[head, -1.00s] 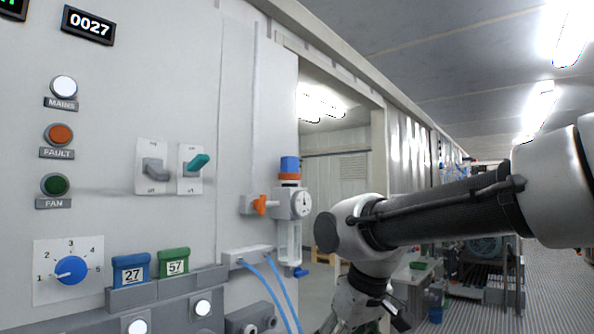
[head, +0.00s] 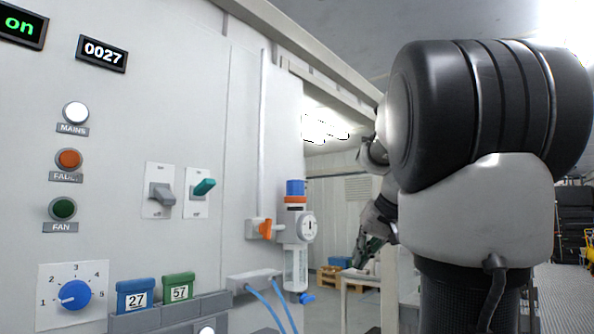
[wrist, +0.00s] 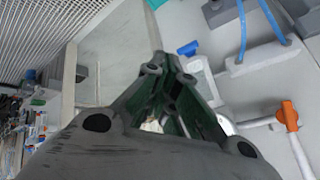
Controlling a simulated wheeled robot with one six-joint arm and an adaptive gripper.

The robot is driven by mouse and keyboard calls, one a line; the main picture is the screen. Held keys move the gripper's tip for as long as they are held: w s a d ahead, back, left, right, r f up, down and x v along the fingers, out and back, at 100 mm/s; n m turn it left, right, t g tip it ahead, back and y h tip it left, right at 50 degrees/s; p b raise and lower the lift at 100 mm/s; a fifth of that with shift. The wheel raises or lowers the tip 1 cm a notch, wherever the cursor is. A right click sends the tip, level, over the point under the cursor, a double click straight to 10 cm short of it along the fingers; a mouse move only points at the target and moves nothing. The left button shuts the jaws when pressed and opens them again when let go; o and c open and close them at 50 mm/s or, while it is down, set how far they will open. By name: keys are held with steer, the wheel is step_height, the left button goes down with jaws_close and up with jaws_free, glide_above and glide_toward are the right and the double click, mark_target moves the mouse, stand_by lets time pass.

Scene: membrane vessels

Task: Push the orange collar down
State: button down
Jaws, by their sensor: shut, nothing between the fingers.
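The orange collar (head: 295,199) is a thin ring under the blue cap (head: 295,187) of the filter regulator (head: 297,262) on the grey panel's right side. The regulator has a round gauge (head: 308,227) and a clear bowl. My gripper (head: 362,260) is right of the regulator and apart from it in the picture, lower than the collar and pointing down. In the wrist view my gripper (wrist: 166,66) is shut and empty. That view shows the regulator's blue drain tap (wrist: 187,48) beyond the fingers; the collar is not visible there, with much of the regulator hidden.
An orange valve handle (head: 265,228) sits just left of the regulator; it also shows in the wrist view (wrist: 287,115). A grey block with blue hoses (head: 256,281) is below. Two switches (head: 180,190) are left on the panel. An open doorway lies to the right.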

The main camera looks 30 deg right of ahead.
steer(key=w+d+r+n+t+y, duration=0.1)
steer(key=w+d+r+t, duration=0.15)
steer(key=r, duration=0.45)
steer(key=w+d+r+n+t, duration=0.15)
steer(key=w+r, duration=0.25)
steer(key=r, duration=0.4)
steer(key=w+a+r+n+t+y, duration=0.1)
steer(key=a+r+n+y, duration=0.15)
steer(key=r, duration=0.45)
steer(key=w+a+r+n+t+y, duration=0.15)
steer(key=a+r+n, duration=0.25)
steer(key=r, duration=0.4)
steer(key=shift+n, duration=0.7)
steer(key=x, duration=0.6)
steer(key=a+x, duration=0.1)
steer(key=x, duration=0.2)
steer(key=shift+s+a+f, duration=0.1)
steer(key=shift+s+f, duration=0.2)
steer(key=shift+s, duration=0.05)
steer(key=f, duration=0.3)
steer(key=shift+w, duration=0.3)
steer(key=shift+f, duration=0.6)
